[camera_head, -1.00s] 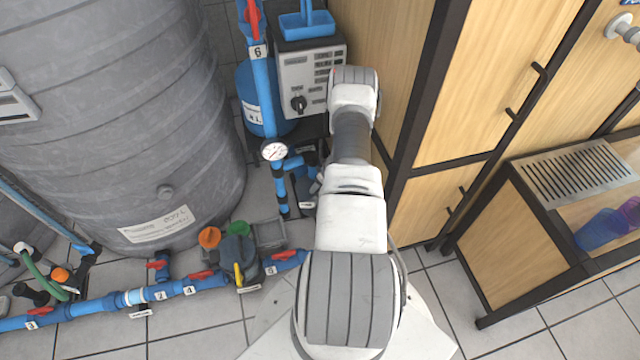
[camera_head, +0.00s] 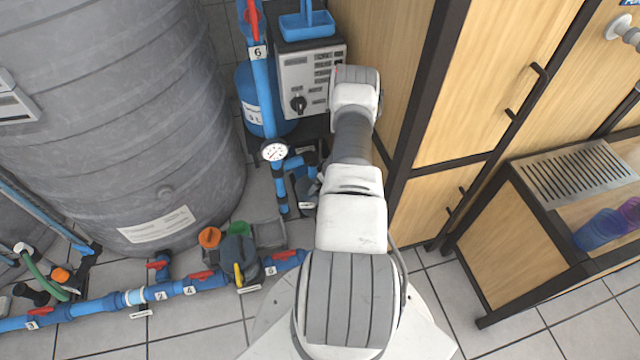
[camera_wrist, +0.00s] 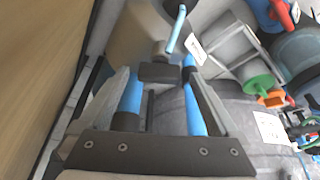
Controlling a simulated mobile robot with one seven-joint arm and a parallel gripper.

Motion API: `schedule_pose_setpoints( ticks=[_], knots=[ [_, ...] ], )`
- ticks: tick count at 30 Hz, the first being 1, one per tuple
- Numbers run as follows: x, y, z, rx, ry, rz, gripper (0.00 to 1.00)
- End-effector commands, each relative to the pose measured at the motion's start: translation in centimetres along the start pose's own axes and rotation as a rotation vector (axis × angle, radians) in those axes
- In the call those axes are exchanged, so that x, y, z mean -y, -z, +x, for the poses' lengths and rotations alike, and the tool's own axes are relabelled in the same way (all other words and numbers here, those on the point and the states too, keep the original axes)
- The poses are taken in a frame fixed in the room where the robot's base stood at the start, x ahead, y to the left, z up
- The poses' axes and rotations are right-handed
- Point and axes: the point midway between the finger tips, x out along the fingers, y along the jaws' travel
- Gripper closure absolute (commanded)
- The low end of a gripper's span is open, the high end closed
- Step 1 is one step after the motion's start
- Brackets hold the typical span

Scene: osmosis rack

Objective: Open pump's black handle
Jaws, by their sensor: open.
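In the wrist view my gripper (camera_wrist: 158,85) is open, with its two grey fingers spread apart. A dark block-shaped part (camera_wrist: 158,73), possibly the pump's black handle, lies between the fingertips. I cannot tell whether either finger touches it. Blue pipes (camera_wrist: 194,115) run on both sides of it between the fingers. In the head view my arm covers most of the pump area; blue and black fittings (camera_head: 304,163) show just left of the arm, beside the pressure gauge (camera_head: 275,151). The black handle cannot be made out clearly there.
A large grey tank (camera_head: 120,110) stands at left. A control box (camera_head: 310,80) with a black knob (camera_head: 298,104) is behind the fittings. A wooden cabinet (camera_head: 475,80) closely bounds the right side. A blue pipe with red valves (camera_head: 202,276) crosses the floor at lower left.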

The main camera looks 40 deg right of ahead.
Motion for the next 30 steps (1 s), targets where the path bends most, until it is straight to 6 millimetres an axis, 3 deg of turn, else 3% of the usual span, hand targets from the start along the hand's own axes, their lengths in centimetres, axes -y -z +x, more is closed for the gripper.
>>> schedule_pose_setpoints(
  ticks=[6,12,30],
  knots=[
    [-0.1,0.2,-3.9,0.0,-0.002,0.002,0.03],
    [0.0,0.1,-6.5,0.0,0.0,0.001,0.03],
    [0.0,0.0,-7.2,0.0,0.0,0.0,0.03]
  ],
)
